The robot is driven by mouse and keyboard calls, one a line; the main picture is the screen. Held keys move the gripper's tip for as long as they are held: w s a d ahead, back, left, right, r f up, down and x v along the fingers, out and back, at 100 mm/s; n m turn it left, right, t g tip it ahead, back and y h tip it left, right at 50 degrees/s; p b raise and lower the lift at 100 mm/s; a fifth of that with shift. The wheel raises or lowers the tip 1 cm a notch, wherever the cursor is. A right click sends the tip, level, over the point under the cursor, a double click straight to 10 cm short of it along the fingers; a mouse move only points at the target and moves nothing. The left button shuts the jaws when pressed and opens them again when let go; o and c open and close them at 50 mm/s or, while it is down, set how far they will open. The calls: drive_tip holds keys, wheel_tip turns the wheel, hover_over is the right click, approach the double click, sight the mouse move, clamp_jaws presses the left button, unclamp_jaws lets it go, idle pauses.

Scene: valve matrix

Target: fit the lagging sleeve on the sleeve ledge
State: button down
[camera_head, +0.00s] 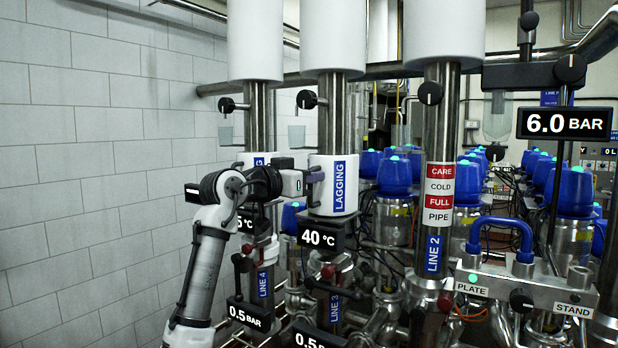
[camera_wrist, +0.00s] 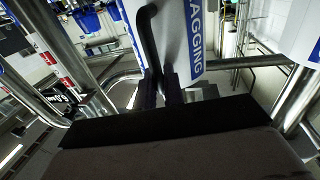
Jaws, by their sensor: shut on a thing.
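The white lagging sleeve (camera_head: 322,190) with a blue LAGGING label sits upright around or in front of a steel pipe (camera_head: 333,115), just above the 40 °C display (camera_head: 321,237). My gripper (camera_head: 313,184) reaches in from the left and is shut on the sleeve's left side. In the wrist view the sleeve (camera_wrist: 170,35) fills the top middle, and my fingers (camera_wrist: 164,88) close on its dark handle (camera_wrist: 149,42).
Another white sleeve (camera_head: 250,160) is on the Line 4 pipe behind my arm. Thick white lagging (camera_head: 333,35) covers the pipe above. The Line 2 pipe (camera_head: 437,150) stands to the right. Black knobs (camera_head: 307,99) and blue-capped valves (camera_head: 394,176) crowd the area. A tiled wall (camera_head: 90,180) stands left.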

drive_tip(key=shift+f, duration=0.25)
idle(0.4)
drive_tip(key=c, duration=1.4)
unclamp_jaws()
drive_tip(key=shift+c, duration=0.2)
drive_tip(key=shift+s+a+f, duration=0.1)
